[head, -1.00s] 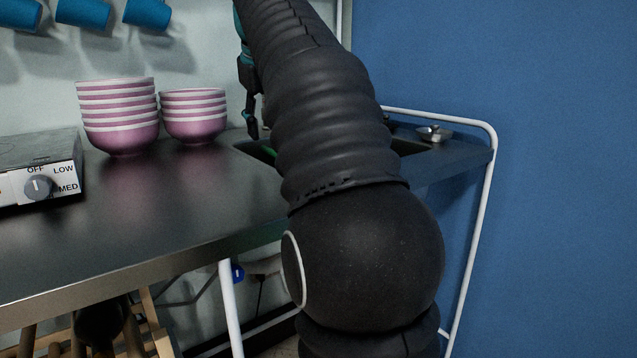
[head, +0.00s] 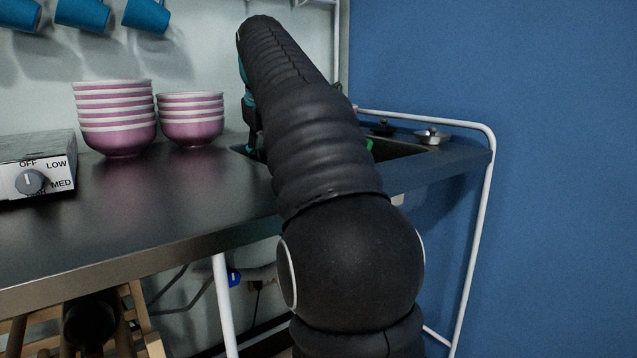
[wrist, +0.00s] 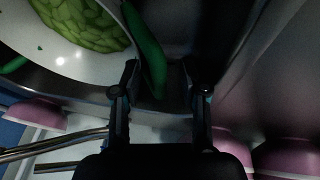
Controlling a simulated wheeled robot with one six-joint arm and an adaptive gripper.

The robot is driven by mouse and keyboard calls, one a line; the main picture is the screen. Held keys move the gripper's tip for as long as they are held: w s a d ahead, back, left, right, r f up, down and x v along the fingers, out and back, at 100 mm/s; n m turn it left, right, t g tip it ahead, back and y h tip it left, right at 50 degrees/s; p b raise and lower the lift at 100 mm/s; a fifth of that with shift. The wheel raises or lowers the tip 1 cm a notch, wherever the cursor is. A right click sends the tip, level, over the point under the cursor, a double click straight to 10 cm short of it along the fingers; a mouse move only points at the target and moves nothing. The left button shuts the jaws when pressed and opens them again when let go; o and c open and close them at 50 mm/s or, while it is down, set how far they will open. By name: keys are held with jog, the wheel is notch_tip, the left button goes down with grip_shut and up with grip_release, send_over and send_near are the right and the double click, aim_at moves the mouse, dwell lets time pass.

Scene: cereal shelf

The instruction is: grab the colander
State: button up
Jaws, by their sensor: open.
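The colander (wrist: 88,68) is a white bowl at the upper left of the wrist view, with green pieces showing inside it. A long green handle-like part (wrist: 150,52) is at its right side. My gripper (wrist: 163,80) is open, with one dark finger on each side of the lower end of this green part in the picture. I cannot tell whether they touch. In the head view my arm hides most of the colander; only a bit of green (head: 369,144) shows in the sink (head: 405,149).
Two stacks of pink bowls (head: 116,138) (head: 190,131) stand on the metal counter (head: 190,190), left of my arm. A control box with a knob (head: 32,180) is further left. Blue mugs (head: 147,15) hang above. A white rail (head: 465,127) bounds the right end near a blue wall.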

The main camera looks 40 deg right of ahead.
grip_shut()
jog(key=shift+r, duration=0.2)
